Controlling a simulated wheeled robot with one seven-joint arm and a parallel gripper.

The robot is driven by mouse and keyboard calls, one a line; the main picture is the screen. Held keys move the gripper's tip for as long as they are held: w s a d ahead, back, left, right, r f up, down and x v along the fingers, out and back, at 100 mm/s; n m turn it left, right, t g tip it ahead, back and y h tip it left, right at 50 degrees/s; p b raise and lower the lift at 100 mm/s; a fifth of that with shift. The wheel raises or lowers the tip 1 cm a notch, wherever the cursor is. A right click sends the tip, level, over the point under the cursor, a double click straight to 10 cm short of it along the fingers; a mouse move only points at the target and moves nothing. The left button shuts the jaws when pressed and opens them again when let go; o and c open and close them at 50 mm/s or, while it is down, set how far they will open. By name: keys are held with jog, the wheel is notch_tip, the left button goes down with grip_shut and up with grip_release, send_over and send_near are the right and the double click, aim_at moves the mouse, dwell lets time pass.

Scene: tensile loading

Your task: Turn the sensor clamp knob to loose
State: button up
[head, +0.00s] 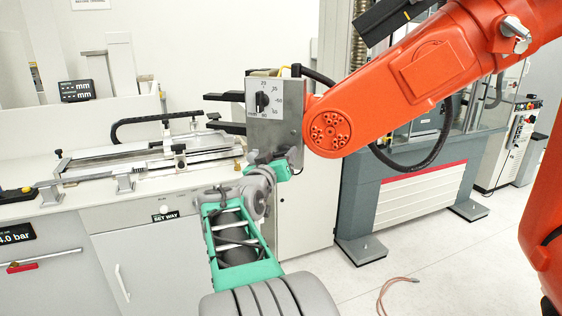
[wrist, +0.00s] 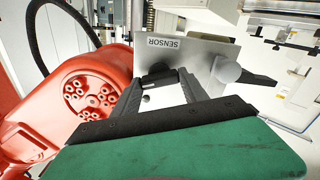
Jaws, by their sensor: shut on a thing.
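The sensor clamp knob (wrist: 158,75) is a dark, short knob just below the "SENSOR" label (wrist: 164,43) on a grey metal plate (wrist: 190,48). In the wrist view my gripper (wrist: 160,84) has its two grey fingers on either side of this knob, shut on it. Which way the knob is turned cannot be read. In the head view my grey and green arm (head: 240,235) reaches up to the underside of the metal unit (head: 285,128) at the end of the orange arm. The fingertips and the knob are hidden there.
The orange arm (head: 425,80) fills the upper right, close to my gripper. A dial (head: 262,102) is on the unit's front. A second, grey round knob (wrist: 229,70) is right of my fingers. A bench (head: 75,207) with a slide rig is at left. A cable lies on the floor.

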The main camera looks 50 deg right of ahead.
jog(key=n, duration=0.6)
jog(key=shift+w, duration=0.1)
jog(key=n+p, duration=0.1)
jog(key=n, duration=0.5)
dwell(0.4)
jog(key=o, duration=1.4)
jog(key=shift+a+f, duration=0.1)
jog(key=shift+a, duration=0.05)
jog(key=b+v, duration=0.1)
jog(key=v, duration=0.6)
jog(key=shift+a, duration=0.25)
